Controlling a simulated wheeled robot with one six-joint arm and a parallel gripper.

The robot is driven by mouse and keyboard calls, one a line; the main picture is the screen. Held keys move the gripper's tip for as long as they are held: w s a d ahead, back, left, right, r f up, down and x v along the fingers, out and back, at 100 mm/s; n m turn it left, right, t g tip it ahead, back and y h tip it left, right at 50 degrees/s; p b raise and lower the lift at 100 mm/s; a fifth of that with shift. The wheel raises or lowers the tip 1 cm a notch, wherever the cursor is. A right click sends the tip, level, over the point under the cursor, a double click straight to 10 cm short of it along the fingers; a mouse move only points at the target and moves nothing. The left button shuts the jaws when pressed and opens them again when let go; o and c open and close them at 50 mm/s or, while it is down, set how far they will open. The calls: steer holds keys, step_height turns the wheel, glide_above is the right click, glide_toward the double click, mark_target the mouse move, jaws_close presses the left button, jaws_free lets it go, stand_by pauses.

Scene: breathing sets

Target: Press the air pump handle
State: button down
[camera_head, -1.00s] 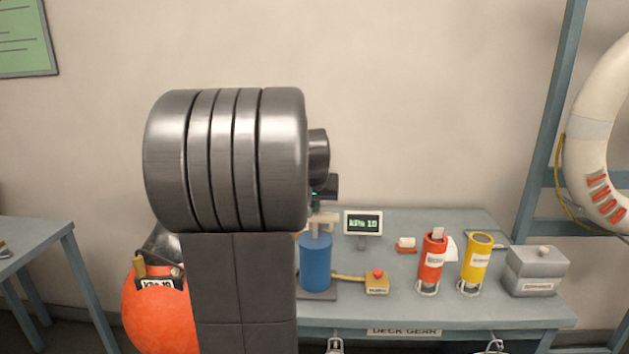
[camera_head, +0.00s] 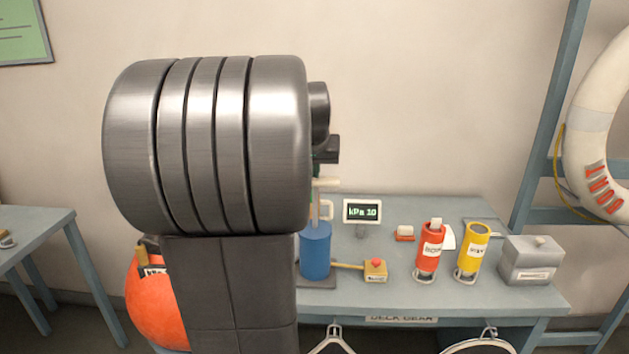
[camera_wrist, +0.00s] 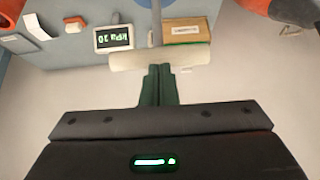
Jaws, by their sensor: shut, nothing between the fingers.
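The air pump is a blue cylinder (camera_head: 315,252) on the bench, partly behind my arm in the head view. Its cream crossbar handle (camera_head: 326,183) stands above the cylinder on a thin rod. In the wrist view the handle (camera_wrist: 125,62) lies across the tips of my gripper (camera_wrist: 160,68), whose green fingers are together with nothing between them. The tips are at the middle of the bar; I cannot tell whether they touch it. In the head view my arm hides most of the gripper.
A small display (camera_head: 362,211) reads kPa 10 behind the pump. A yellow box with a red button (camera_head: 375,270) sits right of it. Red (camera_head: 429,255) and yellow (camera_head: 473,252) canisters and a grey box (camera_head: 531,262) stand farther right. An orange ball (camera_head: 155,310) is at lower left.

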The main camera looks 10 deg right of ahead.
steer(key=v, duration=0.5)
steer(key=shift+r, duration=0.15)
stand_by(1.6)
steer(key=w+p, duration=0.1)
steer(key=w+d+p, duration=0.1)
steer(key=w, duration=0.1)
steer(key=w+p, duration=0.1)
steer(key=w, duration=0.1)
steer(key=shift+w+d+r+p, duration=0.2)
steer(key=shift+d+r+p, duration=0.05)
steer(key=shift+r+p, duration=0.1)
steer(key=b+v, duration=0.1)
steer(key=v, duration=0.9)
